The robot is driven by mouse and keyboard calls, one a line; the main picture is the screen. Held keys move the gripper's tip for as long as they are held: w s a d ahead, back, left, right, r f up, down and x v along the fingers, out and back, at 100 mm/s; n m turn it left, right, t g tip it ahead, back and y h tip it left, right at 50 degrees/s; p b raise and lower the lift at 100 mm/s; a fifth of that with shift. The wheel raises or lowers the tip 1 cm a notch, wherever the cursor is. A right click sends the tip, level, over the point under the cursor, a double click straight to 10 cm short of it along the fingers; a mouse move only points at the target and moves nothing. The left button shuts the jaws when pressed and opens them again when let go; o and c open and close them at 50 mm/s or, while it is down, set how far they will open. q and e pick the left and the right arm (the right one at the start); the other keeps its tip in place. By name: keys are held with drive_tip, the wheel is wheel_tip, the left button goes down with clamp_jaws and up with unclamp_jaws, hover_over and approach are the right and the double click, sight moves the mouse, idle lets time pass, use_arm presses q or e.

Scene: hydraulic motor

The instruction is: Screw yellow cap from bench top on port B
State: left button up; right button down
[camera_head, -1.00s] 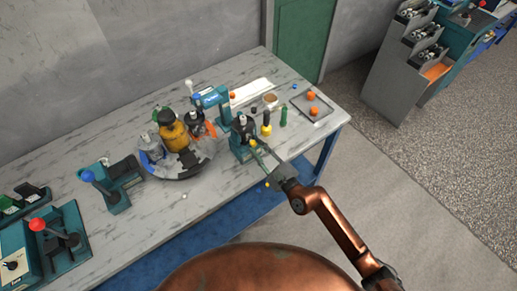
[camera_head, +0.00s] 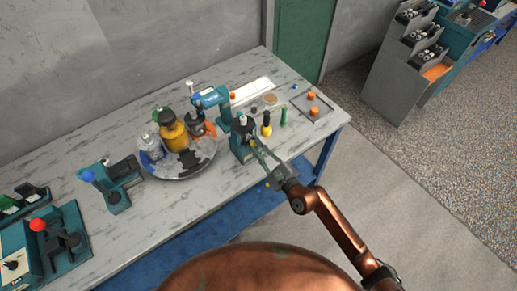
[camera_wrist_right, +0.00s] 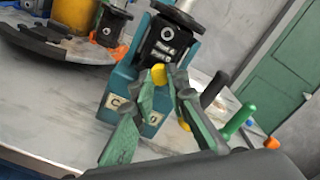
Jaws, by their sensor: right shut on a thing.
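My right gripper (camera_head: 256,148) is at the front of a motor (camera_head: 244,127), a black block on a teal stand. In the right wrist view the gripper (camera_wrist_right: 159,76) is shut on the yellow cap (camera_wrist_right: 158,72). The cap is in front of the lower part of the motor's black face (camera_wrist_right: 168,40); I cannot tell whether it touches a port. The port's letter is not readable behind the cap and fingers. The stand (camera_wrist_right: 123,80) carries small pale letter plates. My left gripper is not in view.
A round tray (camera_head: 183,177) with a yellow can and bottles stands left of the motor. A yellow-and-black tool (camera_head: 266,124) and a green tool (camera_head: 284,116) stand to the right. A tray (camera_head: 325,108) with orange parts lies farther right. The bench's front edge is close.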

drive_tip(key=m, duration=0.5)
drive_tip(key=shift+m, duration=0.4)
drive_tip(key=m+p, duration=0.1)
drive_tip(key=m, duration=0.3)
drive_tip(key=shift+w+m, duration=0.1)
drive_tip(key=shift+m, duration=0.2)
drive_tip(key=c, duration=2.1)
unclamp_jaws()
